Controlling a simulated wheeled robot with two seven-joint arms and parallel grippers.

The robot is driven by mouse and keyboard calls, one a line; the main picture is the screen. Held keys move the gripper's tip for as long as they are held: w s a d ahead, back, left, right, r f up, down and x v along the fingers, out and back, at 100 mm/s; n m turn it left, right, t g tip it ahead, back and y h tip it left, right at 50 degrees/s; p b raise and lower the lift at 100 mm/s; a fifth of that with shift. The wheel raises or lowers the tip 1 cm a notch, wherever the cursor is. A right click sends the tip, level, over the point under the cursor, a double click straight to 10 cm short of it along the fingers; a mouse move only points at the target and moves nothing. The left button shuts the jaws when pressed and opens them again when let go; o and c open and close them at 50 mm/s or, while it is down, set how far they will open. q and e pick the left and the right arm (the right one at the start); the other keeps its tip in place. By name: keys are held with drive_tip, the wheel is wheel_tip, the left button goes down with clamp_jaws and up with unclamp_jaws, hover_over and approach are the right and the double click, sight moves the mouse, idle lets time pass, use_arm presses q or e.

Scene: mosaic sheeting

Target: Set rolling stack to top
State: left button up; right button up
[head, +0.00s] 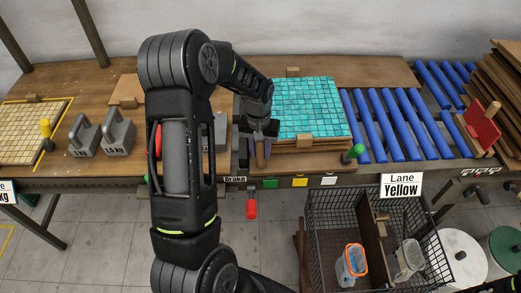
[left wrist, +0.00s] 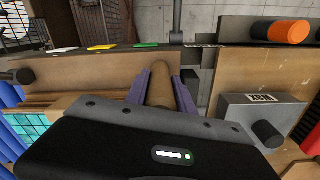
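A stack of boards (head: 320,157) with a teal mosaic sheet (head: 305,105) on top lies on the bench, right of my left arm. Its edge, with teal tiles, also shows at the left of the left wrist view (left wrist: 30,130). My left gripper (head: 258,148) is at the stack's front left corner, pointing down. In the left wrist view its purple fingers (left wrist: 162,92) are on both sides of a brown wooden handle (left wrist: 160,88) and appear closed on it. The handle's lower part (head: 260,157) shows below the fingers. My right gripper is not in view.
Blue rollers (head: 400,120) run right of the stack, with a green knob (head: 354,152) near its corner. Grey weights (head: 118,134) stand at left. A red block (head: 483,125) and leaning boards (head: 505,75) are at right. A wire basket (head: 345,215) stands below the bench.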

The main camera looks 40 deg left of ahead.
use_arm(q)
clamp_jaws()
idle(0.9)
